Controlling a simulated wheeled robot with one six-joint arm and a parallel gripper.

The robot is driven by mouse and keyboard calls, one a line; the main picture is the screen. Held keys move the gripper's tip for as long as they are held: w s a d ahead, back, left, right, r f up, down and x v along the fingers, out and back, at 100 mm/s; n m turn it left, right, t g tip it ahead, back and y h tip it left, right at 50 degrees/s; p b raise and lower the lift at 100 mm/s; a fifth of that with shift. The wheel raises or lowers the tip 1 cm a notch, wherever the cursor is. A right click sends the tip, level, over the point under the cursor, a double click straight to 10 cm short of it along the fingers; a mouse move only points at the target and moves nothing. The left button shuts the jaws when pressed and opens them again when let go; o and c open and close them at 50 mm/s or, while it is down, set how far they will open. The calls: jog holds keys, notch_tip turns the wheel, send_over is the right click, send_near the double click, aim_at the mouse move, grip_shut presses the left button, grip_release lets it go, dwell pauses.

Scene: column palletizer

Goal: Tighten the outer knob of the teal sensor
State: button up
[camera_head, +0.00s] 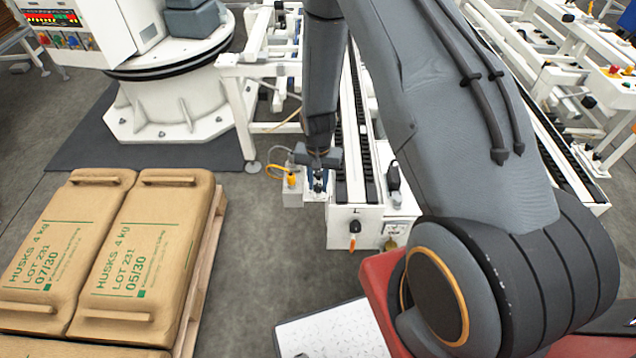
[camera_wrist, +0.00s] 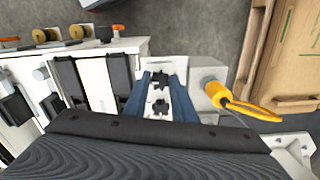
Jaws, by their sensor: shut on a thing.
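My gripper (camera_head: 318,180) points down at the near end of the conveyor in the head view. In the wrist view two blue fingers (camera_wrist: 160,92) reach out from the dark gripper body, with a pale bracket (camera_wrist: 178,66) between and beyond them. A dark knob (camera_wrist: 160,80) shows between the fingers, with another dark knob-like part (camera_wrist: 160,108) closer to the gripper body. My gripper is shut on a knob; I cannot tell clearly which. The fingers and gripper body hide much of the sensor, and no clearly teal housing can be made out.
A yellow-orange connector (camera_wrist: 222,95) with a cable sits close beside the fingers. The white conveyor end (camera_head: 340,225) carries an orange-handled part (camera_head: 354,240). Sacks (camera_head: 135,255) lie on a wooden pallet (camera_head: 205,265) at left. Grey floor (camera_head: 255,240) between is clear.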

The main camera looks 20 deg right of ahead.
jog(key=o, duration=0.8)
jog(key=shift+c, duration=0.2)
jog(key=shift+r+b, duration=0.65)
jog(key=shift+r, duration=3.3)
notch_tip(320, 180, up, 12)
jog(key=n, duration=0.2)
send_over(318, 187)
jog(key=s, duration=0.5)
jog(key=s+r+n, duration=0.3)
jog(key=s+r, duration=0.7)
jog(key=s, duration=0.2)
jog(key=shift+s+n+t, duration=0.15)
jog(key=shift+n+t, duration=0.15)
jog(key=shift+n, duration=0.1)
